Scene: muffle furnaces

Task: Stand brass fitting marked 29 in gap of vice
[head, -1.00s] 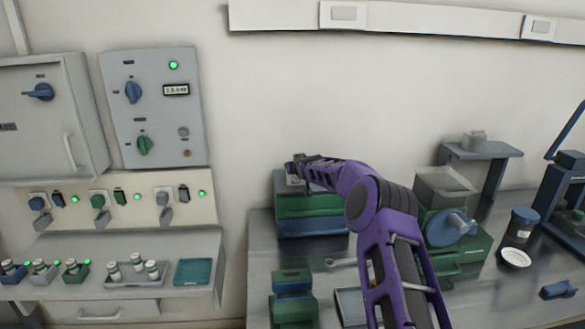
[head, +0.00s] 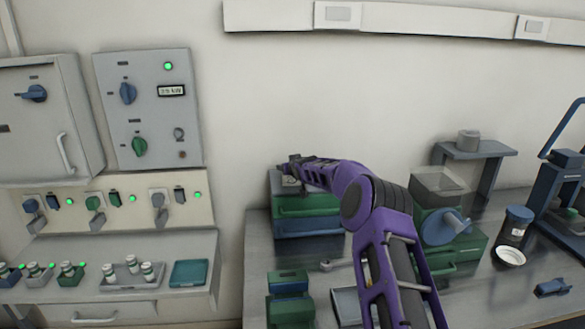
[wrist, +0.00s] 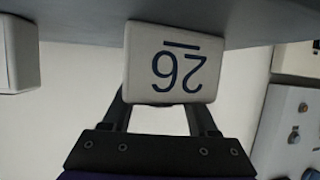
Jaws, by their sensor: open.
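A pale block with a dark two-digit mark and a bar (wrist: 175,65) fills the middle of the wrist view. The mark appears upside down; it has a 2 and a 6 or 9, and I cannot tell which. My gripper (wrist: 165,110) is open, with its dark fingers reaching toward the block's near end, one at each side. In the head view my gripper (head: 287,166) is over the top of a green and blue stacked case (head: 308,207). The block is not clear there. A small green and blue device (head: 290,299) at the bench front may be the vice; its gap is not clear.
Another pale block (wrist: 18,55) stands at the left of the wrist view. On the bench are a green machine with a blue crank (head: 445,228), a dark jar (head: 515,224) and a grey stand (head: 475,150). A wall control panel (head: 150,108) is at left.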

